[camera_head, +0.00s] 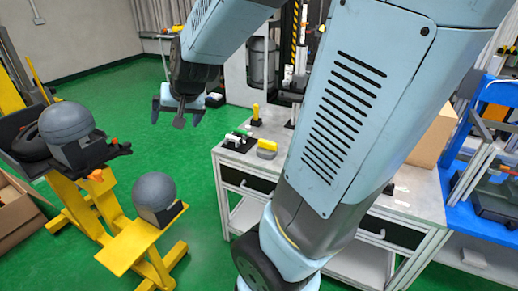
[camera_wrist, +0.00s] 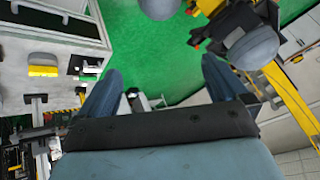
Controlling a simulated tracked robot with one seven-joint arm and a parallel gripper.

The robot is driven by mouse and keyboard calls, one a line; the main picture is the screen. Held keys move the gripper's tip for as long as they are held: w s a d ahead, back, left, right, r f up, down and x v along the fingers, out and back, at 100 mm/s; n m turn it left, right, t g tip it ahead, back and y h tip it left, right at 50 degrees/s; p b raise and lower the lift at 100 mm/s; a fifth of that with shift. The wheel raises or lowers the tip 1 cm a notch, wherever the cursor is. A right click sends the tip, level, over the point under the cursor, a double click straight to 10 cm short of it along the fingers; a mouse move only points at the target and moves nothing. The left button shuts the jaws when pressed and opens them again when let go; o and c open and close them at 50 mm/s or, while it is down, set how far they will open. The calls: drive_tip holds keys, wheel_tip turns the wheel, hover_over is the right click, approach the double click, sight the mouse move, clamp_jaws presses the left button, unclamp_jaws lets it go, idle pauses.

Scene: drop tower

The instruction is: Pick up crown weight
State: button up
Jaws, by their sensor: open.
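No object is marked as the crown weight, and I cannot tell for sure which one it is. On the white bench stand a small yellow upright piece (camera_head: 256,113), a yellow-and-grey block (camera_head: 267,150) and a black holder (camera_head: 238,142) with small white and green parts. The yellow block also shows at the upper left of the wrist view (camera_wrist: 43,70). My gripper (camera_head: 178,112) hangs over the green floor, left of the bench and apart from everything. In the wrist view its fingers (camera_wrist: 160,85) are spread, with nothing between them.
Two grey helmet-like domes (camera_head: 66,122) (camera_head: 154,191) sit on yellow stands at left. The bench (camera_head: 225,165) has drawers below. A cardboard box (camera_head: 433,140) and blue frame (camera_head: 495,95) stand right. The tower machinery (camera_head: 262,62) is behind the bench. Green floor is free between stands and bench.

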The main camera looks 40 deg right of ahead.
drive_tip(key=w+d+f+m+h, duration=0.2)
drive_tip(key=w+d+f+m, duration=0.25)
drive_tip(key=w+f, duration=0.5)
drive_tip(key=m+h, duration=0.5)
drive_tip(key=h, duration=1.1)
approach(266, 146)
drive_tip(key=x, duration=0.9)
drive_tip(key=shift+d, duration=0.3)
drive_tip(key=shift+c, duration=0.2)
drive_tip(key=c, duration=1.5)
drive_tip(key=shift+c, duration=0.2)
